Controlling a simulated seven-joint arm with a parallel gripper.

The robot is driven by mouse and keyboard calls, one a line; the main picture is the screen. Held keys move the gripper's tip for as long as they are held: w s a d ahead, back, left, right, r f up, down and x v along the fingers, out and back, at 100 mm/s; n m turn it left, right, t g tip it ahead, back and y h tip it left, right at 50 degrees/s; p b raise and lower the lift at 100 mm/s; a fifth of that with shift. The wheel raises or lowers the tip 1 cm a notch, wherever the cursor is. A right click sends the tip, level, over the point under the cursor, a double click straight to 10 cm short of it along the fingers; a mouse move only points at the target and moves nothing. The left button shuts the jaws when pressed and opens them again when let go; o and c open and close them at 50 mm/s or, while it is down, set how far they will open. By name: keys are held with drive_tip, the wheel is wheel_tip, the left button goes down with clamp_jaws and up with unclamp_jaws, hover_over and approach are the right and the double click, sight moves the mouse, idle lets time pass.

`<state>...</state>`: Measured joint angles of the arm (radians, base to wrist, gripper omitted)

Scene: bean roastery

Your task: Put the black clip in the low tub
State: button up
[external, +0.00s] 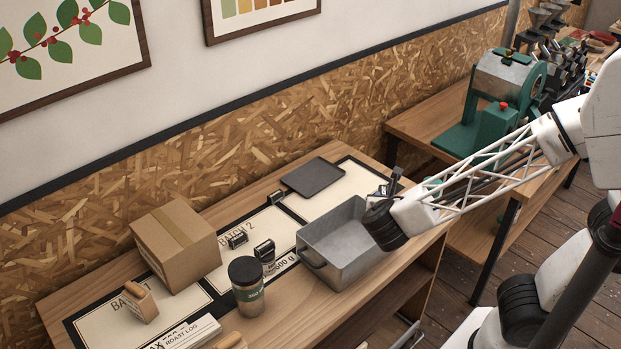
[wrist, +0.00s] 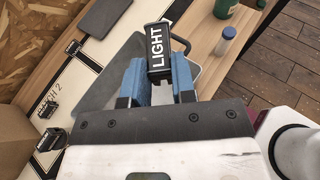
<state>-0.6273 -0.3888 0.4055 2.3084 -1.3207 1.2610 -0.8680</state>
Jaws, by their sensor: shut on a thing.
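My gripper (wrist: 157,82) has its two blue fingers shut on a black clip (wrist: 160,68) with a white LIGHT label. In the external view my wrist is over the right side of the low tub, and the fingers and held clip cannot be made out clearly. The tub is a grey metal box (external: 336,262), open at the top, standing on the workbench. In the wrist view part of the tub (wrist: 113,80) shows behind the fingers, with its handle to the right of the clip. The clip appears above the tub; its height over the rim is unclear.
More black clips (external: 237,239) (external: 265,251) lie on the Batch 2 board. A cardboard box (external: 175,250), a dark jar (external: 247,287) and a wooden-handled stamp (external: 141,303) stand left of the tub. A flat dark tray (external: 314,177) lies behind it. A green bottle (wrist: 225,8) is beyond.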

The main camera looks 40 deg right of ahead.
drive_tip(key=s+a+f+n, duration=0.1)
drive_tip(key=s+f, duration=0.2)
drive_tip(key=f, duration=0.2)
drive_tip(key=shift+s+f+t+y, duration=0.2)
drive_tip(key=shift+f+t+y, duration=0.15)
drive_tip(key=shift+t+y, duration=0.05)
drive_tip(key=shift+w+a, duration=0.1)
drive_tip(key=shift+w, duration=0.05)
drive_tip(key=w+a, duration=0.2)
drive_tip(key=w, duration=0.5)
drive_tip(key=w+a+f, duration=0.1)
drive_tip(key=w+a, duration=0.1)
drive_tip(key=w, duration=0.6)
drive_tip(key=shift+a+f, duration=0.25)
drive_tip(key=shift+f, duration=1.75)
drive_tip(key=shift+f, duration=0.6)
